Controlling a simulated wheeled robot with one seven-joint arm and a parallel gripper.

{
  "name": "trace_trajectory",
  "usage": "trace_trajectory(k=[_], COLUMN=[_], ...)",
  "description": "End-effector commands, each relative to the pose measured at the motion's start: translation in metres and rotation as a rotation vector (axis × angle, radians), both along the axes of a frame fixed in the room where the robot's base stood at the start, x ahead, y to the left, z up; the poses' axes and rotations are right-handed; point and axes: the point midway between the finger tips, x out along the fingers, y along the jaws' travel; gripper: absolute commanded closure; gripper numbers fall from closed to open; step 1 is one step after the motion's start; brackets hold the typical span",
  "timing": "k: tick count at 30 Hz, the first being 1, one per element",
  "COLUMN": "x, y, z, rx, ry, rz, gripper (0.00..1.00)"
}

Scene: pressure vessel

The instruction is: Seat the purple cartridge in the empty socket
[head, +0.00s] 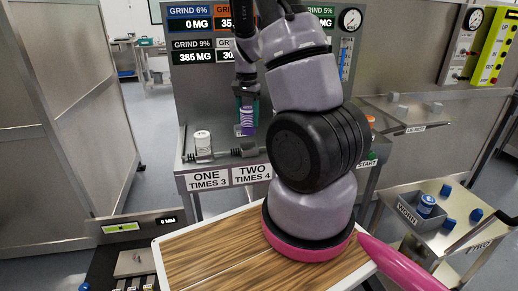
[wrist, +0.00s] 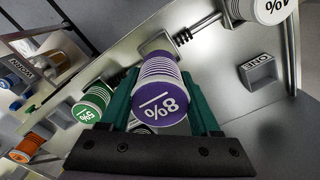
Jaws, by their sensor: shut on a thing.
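My gripper (head: 247,100) is shut on the purple cartridge (head: 247,122), which hangs upright above the console shelf, over the TWO side. In the wrist view the purple cartridge (wrist: 163,95) sits between the two teal fingers, its 8% label facing the camera. A grey socket fitting (head: 245,150) with a rod lies below the cartridge; in the wrist view a grey fitting (wrist: 156,42) shows just past the cartridge's far end, partly hidden by it. Whether the cartridge touches it, I cannot tell. A white cartridge (head: 203,142) stands at the ONE side; it also shows in the wrist view (wrist: 270,8).
A green cartridge (wrist: 92,100) and an orange one (wrist: 30,145) show at the left of the wrist view. A WORN tray (head: 415,236) with blue-capped items stands at the right. A wooden top (head: 205,255) lies in front. My arm hides part of the console.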

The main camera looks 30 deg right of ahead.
Motion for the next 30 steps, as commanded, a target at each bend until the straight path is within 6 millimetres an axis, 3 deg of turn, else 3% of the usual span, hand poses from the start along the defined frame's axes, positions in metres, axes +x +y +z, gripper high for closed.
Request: trace_trajectory(k=[4,18,29,30], x=[-0.001,-0.001,0.0,0.0], y=[0.0,0.0,0.0,0.0], z=[-0.029,-0.078,-0.082,-0.082], rx=[0.0,0.0,0.0,0.0], ry=[0.004,0.002,0.0,0.0], rz=[-0.002,0.0,-0.001,-0.001], gripper=[1.0,1.0,1.0,0.22])
